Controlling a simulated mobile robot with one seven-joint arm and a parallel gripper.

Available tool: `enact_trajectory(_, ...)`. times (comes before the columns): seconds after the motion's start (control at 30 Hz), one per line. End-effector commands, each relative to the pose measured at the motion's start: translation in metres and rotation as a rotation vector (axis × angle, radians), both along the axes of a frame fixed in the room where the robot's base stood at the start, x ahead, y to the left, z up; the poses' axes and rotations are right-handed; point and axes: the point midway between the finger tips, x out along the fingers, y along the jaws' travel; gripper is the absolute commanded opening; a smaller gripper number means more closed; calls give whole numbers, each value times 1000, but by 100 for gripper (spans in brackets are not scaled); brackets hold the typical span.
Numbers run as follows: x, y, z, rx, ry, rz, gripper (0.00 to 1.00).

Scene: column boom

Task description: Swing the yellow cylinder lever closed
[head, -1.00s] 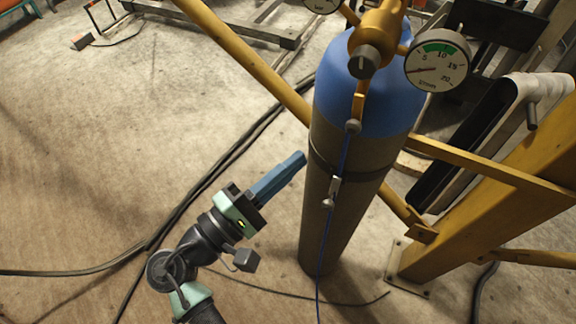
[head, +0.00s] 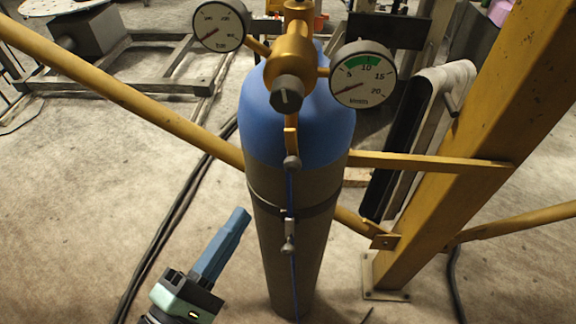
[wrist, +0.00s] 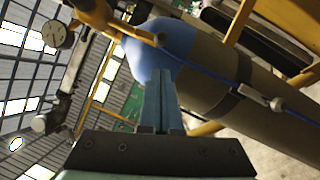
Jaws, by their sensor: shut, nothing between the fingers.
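The gas cylinder (head: 300,235) stands upright, grey with a blue shoulder, and also fills the right of the wrist view (wrist: 215,85). A brass-yellow regulator (head: 290,55) with a dark knob sits on top. The short yellow lever (head: 291,140) hangs down below the knob, with a grey ball end and a blue cable under it. It also shows in the wrist view (wrist: 138,33), beyond my fingertips. My gripper (head: 240,216) has its blue fingers together and empty. It is left of the cylinder and lower than the lever. I see no contact with the lever.
Two gauges, left (head: 220,27) and right (head: 362,75), stick out beside the regulator. A yellow diagonal bar (head: 130,97) passes to the left of the cylinder. A thick yellow post (head: 460,150) stands at the right. The floor at the left is mostly open, with dark cables.

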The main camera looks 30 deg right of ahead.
Motion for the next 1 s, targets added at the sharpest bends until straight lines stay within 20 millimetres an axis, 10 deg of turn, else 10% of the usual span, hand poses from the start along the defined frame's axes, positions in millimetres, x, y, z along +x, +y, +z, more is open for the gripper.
enact_trajectory(0.47,2,-3,2,-2,0,5,0)
enact_trajectory(1.0,47,-73,17,0,-1,2,0)
